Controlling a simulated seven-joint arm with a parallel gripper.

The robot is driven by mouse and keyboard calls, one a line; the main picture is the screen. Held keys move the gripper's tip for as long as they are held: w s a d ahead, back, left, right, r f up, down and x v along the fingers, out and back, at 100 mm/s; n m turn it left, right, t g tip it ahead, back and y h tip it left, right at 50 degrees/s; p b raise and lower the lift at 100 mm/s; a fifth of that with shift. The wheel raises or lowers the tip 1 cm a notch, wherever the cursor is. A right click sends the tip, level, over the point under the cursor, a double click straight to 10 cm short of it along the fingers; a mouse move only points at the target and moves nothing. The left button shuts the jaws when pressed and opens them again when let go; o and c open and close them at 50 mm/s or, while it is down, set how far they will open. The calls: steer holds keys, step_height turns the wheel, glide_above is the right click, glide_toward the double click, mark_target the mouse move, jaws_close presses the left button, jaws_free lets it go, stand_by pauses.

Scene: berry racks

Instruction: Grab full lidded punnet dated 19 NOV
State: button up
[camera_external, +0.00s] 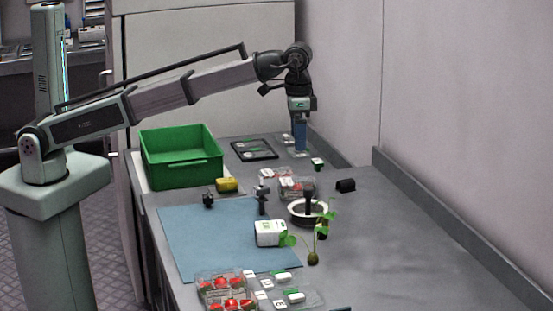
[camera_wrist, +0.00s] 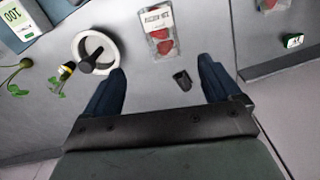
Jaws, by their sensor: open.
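Clear punnets with red berries stand on the grey bench. One (camera_external: 297,188) is mid-bench, with a smaller one (camera_external: 266,178) beside it. Others (camera_external: 226,291) are at the near edge, next to clear containers with white-and-green pieces (camera_external: 289,296). A clear container (camera_external: 298,152) stands below my gripper (camera_external: 300,146) at the far end. In the wrist view a berry punnet (camera_wrist: 159,42) with a white label lies beyond my gripper (camera_wrist: 160,85), which is open with nothing between its fingers. The label's date is not legible, so I cannot tell which punnet reads 19 NOV.
A small black object (camera_wrist: 183,80) lies near the fingers.

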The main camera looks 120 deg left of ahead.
mark_target(297, 181)
steer(key=shift+n, duration=0.4)
steer(key=f, duration=1.3)
steer(key=shift+s+f, duration=0.2)
steer(key=shift+f, duration=0.2)
steer(key=c, duration=1.1)
